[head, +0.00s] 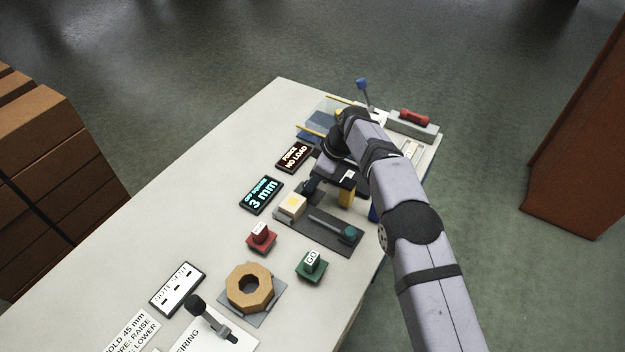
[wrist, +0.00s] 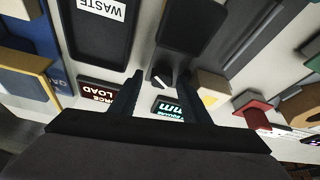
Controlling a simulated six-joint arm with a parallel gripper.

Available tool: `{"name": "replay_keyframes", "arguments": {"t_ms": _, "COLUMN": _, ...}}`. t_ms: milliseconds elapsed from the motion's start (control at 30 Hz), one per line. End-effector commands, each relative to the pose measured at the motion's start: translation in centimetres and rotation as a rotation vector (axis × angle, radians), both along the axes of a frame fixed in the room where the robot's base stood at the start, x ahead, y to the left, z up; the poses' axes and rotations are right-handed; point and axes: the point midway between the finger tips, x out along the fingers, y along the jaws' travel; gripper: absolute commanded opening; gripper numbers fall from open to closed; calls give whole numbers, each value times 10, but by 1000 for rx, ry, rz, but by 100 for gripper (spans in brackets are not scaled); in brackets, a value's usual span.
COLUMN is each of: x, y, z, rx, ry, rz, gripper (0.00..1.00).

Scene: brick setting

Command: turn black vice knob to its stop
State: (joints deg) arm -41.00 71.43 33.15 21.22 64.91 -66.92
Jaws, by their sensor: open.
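The black knob (wrist: 161,76) with a white pointer mark shows in the wrist view between and just beyond my fingertips. I cannot tell whether the fingers touch it. My gripper (wrist: 162,82) is open, with one finger on each side of the knob. In the head view my gripper (head: 314,183) is over the bench beside the cream block, and my wrist covers the knob's area. A dark block (wrist: 190,28) stands behind the knob in the wrist view. The cream block (head: 292,206) sits at the end of a dark base plate (head: 325,238).
A display reading 3 mm (head: 261,195) and a NO LOAD display (head: 294,157) lie beside my gripper. A red button (head: 261,236), a green GO button (head: 311,264) and a wooden ring (head: 249,287) stand nearer. A WASTE tray (wrist: 100,38) is close by.

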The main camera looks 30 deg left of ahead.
Motion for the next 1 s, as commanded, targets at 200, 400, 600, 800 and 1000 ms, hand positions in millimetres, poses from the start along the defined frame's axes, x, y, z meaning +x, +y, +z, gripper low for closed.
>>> {"name": "replay_keyframes", "arguments": {"t_ms": 200, "x": -4, "y": -1, "z": 4, "rx": -4, "ry": 11, "rz": 5, "gripper": 47}}
{"name": "replay_keyframes", "arguments": {"t_ms": 400, "x": -1, "y": -9, "z": 25, "rx": -3, "ry": 8, "rz": 3, "gripper": 47}}
{"name": "replay_keyframes", "arguments": {"t_ms": 600, "x": 3, "y": -19, "z": 50, "rx": -1, "ry": 4, "rz": 1, "gripper": 47}}
{"name": "replay_keyframes", "arguments": {"t_ms": 800, "x": 5, "y": -27, "z": 67, "rx": -1, "ry": 3, "rz": 0, "gripper": 47}}
{"name": "replay_keyframes", "arguments": {"t_ms": 1000, "x": 6, "y": -30, "z": 74, "rx": 0, "ry": 2, "rz": 0, "gripper": 47}}
